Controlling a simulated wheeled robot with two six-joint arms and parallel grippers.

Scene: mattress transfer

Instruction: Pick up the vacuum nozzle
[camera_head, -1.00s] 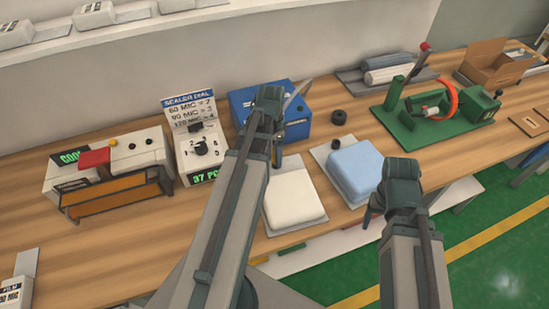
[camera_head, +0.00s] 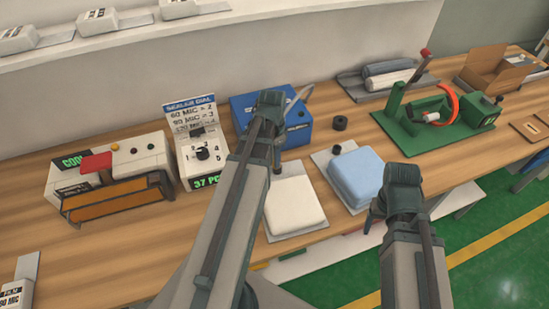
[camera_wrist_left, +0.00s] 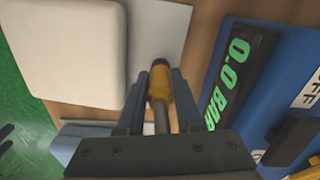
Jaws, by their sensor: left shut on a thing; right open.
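The vacuum nozzle (camera_wrist_left: 160,84), a yellow-orange piece with a dark tip and a grey stem, shows in the left wrist view. My left gripper (camera_wrist_left: 158,98) is shut on it, with one finger on each side. The tip points over a pale grey sheet, beside a white folded pad. In the head view my left gripper (camera_head: 274,146) is in front of the blue pump box, and its own arm hides the nozzle. My right gripper (camera_head: 372,218) is open and empty at the table's front edge, beside the blue pad.
A white pad (camera_head: 293,205) and a blue pad (camera_head: 356,175) lie on grey sheets. The blue box (camera_head: 298,130) and sealer dial unit (camera_head: 203,155) stand behind. A green fixture (camera_head: 440,125) stands at right. Bare wood (camera_head: 120,240) lies front left.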

